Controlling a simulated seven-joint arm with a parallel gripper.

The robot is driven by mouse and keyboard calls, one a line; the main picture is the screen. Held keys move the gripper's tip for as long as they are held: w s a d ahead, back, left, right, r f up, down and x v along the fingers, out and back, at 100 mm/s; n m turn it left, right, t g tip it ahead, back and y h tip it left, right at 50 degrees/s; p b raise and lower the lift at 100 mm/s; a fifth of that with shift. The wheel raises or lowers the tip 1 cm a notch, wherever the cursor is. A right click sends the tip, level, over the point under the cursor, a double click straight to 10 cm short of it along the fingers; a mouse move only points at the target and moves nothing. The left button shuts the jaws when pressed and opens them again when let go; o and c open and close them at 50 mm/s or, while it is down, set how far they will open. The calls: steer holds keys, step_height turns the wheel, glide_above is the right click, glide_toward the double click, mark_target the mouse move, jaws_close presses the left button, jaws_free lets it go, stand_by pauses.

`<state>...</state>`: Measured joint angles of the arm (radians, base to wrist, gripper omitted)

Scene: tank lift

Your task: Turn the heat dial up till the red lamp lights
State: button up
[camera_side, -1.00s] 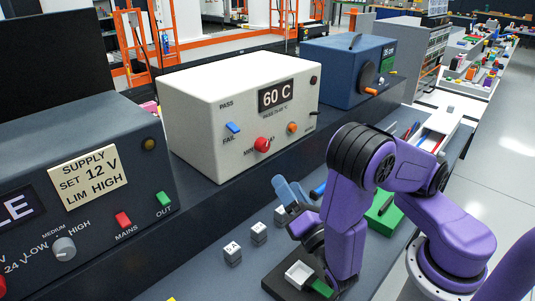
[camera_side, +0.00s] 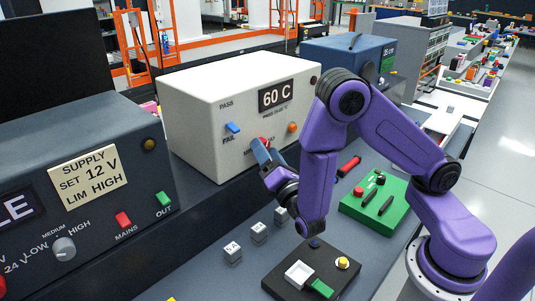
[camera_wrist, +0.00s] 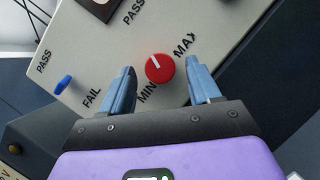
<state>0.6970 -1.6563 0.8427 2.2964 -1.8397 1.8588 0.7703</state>
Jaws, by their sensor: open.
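The white box (camera_side: 200,110) has a red dial (camera_side: 263,140) low on its front. In the wrist view the red dial (camera_wrist: 160,68) carries a white pointer line and sits between the words MIN and MAX. My gripper (camera_wrist: 161,72) is open, with its blue fingers on either side of the dial and a gap visible at each side. In the side view my gripper (camera_side: 262,152) partly covers the dial. The display (camera_side: 275,97) reads 60 C. A small round lamp (camera_side: 313,80) at the upper right of the front looks dark, not lit red.
A blue switch (camera_side: 233,127) and an orange knob (camera_side: 292,127) flank the dial. A dark supply unit (camera_side: 80,190) stands at left, a blue box (camera_side: 340,60) behind. Small cubes (camera_side: 259,233), a black block (camera_side: 315,270) and a green box (camera_side: 375,206) lie on the bench.

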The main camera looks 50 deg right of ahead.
steer(key=c, duration=1)
steer(key=shift+a+r+m+g+h, duration=0.1)
steer(key=shift+m+g+h, duration=0.2)
steer(key=shift+m+g, duration=0.85)
steer(key=shift+c, duration=0.2)
steer(key=shift+m+t, duration=0.45)
steer(key=o, duration=1)
steer(key=shift+o, duration=0.2)
steer(key=shift+s, duration=0.1)
steer(key=v, duration=1.7)
steer(key=shift+s, duration=0.15)
